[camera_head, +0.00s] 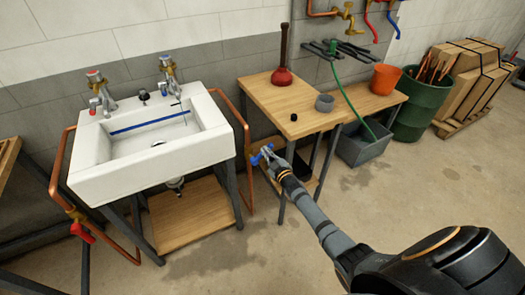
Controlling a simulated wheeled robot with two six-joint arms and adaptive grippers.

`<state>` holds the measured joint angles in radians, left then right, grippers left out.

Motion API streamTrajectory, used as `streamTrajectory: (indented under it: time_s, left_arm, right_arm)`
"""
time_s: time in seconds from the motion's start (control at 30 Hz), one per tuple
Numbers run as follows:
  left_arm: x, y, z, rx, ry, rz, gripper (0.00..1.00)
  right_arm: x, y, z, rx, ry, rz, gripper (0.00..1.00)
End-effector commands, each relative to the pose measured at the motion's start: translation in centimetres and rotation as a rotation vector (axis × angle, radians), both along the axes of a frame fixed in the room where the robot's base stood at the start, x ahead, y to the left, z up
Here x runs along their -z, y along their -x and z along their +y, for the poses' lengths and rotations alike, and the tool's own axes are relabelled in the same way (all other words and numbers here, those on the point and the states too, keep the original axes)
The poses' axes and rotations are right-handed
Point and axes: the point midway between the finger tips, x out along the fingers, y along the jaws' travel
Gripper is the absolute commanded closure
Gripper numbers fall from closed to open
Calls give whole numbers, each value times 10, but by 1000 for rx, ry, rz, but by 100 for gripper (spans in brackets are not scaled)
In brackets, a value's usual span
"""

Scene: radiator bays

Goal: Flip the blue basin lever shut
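The blue basin lever (257,158) sits on the copper pipe to the right of the white basin (88,150), below the edge of the wooden bench. My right gripper (270,156) reaches in from the lower right, with its fingertips right at the blue lever. The fingertips partly cover the lever and are small here, so I cannot tell whether they are open or shut, or touch it. The lever's exact angle to the pipe is also unclear. My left gripper is not in view.
A red lever (82,233) sits on the copper pipe left of the basin. The wooden bench (268,93) with a plunger (282,77) and grey cup (324,103) stands beyond my gripper. A grey tub (362,150) is at its right. The floor in front is clear.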

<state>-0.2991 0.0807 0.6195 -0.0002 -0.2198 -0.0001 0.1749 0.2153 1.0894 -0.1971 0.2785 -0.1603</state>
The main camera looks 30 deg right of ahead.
Motion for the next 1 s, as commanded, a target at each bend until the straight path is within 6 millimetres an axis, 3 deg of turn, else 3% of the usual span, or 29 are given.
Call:
streamTrajectory:
  time_s: [0.4,1.0]
  left_arm:
    - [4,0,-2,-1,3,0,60]
    - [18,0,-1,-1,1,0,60]
  right_arm:
    - [24,0,-19,1,-334,15,100]
    - [38,0,-27,1,-339,15,100]
